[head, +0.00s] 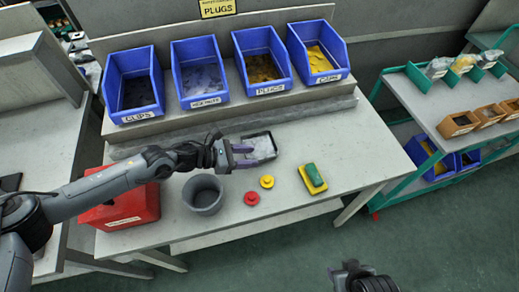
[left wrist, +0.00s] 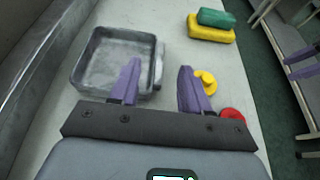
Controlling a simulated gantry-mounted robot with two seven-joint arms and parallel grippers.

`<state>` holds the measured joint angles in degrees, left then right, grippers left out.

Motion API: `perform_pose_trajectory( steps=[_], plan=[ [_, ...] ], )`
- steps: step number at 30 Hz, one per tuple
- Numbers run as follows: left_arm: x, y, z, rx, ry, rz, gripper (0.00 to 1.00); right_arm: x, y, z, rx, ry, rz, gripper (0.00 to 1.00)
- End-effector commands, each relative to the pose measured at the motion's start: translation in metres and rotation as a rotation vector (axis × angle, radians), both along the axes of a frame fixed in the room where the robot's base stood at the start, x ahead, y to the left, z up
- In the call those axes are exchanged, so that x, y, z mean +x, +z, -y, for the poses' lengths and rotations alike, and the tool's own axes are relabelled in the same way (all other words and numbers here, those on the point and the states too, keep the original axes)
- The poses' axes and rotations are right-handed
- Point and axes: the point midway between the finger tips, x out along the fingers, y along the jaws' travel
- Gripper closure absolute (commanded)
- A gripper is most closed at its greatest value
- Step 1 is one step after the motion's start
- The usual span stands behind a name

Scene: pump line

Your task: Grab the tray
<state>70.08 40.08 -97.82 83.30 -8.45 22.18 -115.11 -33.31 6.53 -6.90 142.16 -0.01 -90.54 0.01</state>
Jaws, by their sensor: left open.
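The tray (head: 262,142) is a shallow grey square dish on the workbench, in front of the blue bins. In the left wrist view the tray (left wrist: 112,38) lies ahead and to the left. My left gripper (head: 254,155) is open at the tray's near side, with nothing held. In the left wrist view, its purple fingers (left wrist: 160,68) stand apart. One overlaps the tray's near right part and the other is outside, with the right wall between them in the picture. Contact cannot be told. My right gripper shows its purple fingers (left wrist: 302,62) at the wrist view's edge, away from the tray.
A grey cup (head: 203,194) and red box (head: 125,208) stand below my left arm. Red (head: 251,198) and yellow (head: 267,181) round parts lie near the tray. A green block sits on a yellow block (head: 320,190) to the right. Several blue bins (head: 200,72) line the back.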

Motion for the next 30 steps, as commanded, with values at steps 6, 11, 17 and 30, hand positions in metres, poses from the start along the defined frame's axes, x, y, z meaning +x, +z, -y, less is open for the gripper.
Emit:
perform_pose_trajectory(
  steps=[6,11,17,30],
  plan=[
    [0.003,-0.005,0.01,0.0,0.0,0.0,0.53,0.0,-0.003,0.001,-0.005,0.004,0.0,0.53],
    [0.009,-0.014,0.029,0.001,0.0,0.0,0.53,0.0,-0.007,0.002,-0.01,0.006,-0.001,0.53],
    [0.016,-0.023,0.051,0.001,0.0,0.0,0.53,0.0,-0.012,0.002,-0.011,0.006,0.0,0.53],
    [0.019,-0.025,0.057,0.001,0.002,0.0,0.62,0.0,-0.012,0.001,-0.005,0.004,0.0,0.53]
  ],
)
